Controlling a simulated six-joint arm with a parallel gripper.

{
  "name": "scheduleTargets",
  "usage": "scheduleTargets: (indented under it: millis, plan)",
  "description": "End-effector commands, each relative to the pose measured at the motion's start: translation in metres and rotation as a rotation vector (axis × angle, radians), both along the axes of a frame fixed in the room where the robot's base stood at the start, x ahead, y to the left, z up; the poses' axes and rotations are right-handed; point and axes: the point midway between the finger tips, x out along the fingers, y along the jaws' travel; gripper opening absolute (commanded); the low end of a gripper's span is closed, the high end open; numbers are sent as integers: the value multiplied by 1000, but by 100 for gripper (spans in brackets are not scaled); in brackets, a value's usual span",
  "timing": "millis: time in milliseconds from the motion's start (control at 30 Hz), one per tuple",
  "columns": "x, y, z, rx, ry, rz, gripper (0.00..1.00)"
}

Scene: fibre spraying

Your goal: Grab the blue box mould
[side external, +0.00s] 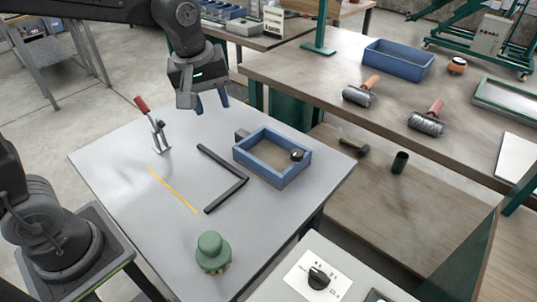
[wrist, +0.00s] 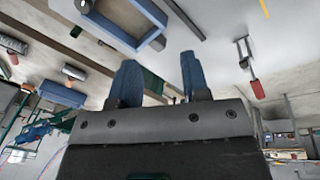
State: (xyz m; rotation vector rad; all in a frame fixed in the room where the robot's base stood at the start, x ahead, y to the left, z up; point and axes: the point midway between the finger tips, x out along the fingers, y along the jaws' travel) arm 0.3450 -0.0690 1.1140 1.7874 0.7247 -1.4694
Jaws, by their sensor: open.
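The mould also shows at the top of the wrist view (wrist: 112,31), partly cut off. My gripper (side external: 212,102) is above the far edge of the table, up and to the left of the mould and apart from it. Its two blue fingers are spread with nothing between them, as the wrist view (wrist: 160,80) also shows.
A black L-shaped bar (side external: 232,186) lies left of the mould. A red-handled toggle clamp (side external: 158,135) stands further left. A green domed object (side external: 212,252) stands at the front. The back bench holds a blue bin (side external: 398,60) and rollers (side external: 427,122). The table's left part is mostly clear.

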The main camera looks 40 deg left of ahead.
Motion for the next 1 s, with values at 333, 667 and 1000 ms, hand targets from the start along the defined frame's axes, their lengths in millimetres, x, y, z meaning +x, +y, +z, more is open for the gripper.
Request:
scheduleTargets:
  millis: [333, 667, 1000]
  plan:
    - [82, -20, -67, -52, 177, 552, 43]
    - [90, -23, -106, -50, 203, 642, 43]
    - [90, -23, -160, -52, 200, 640, 43]
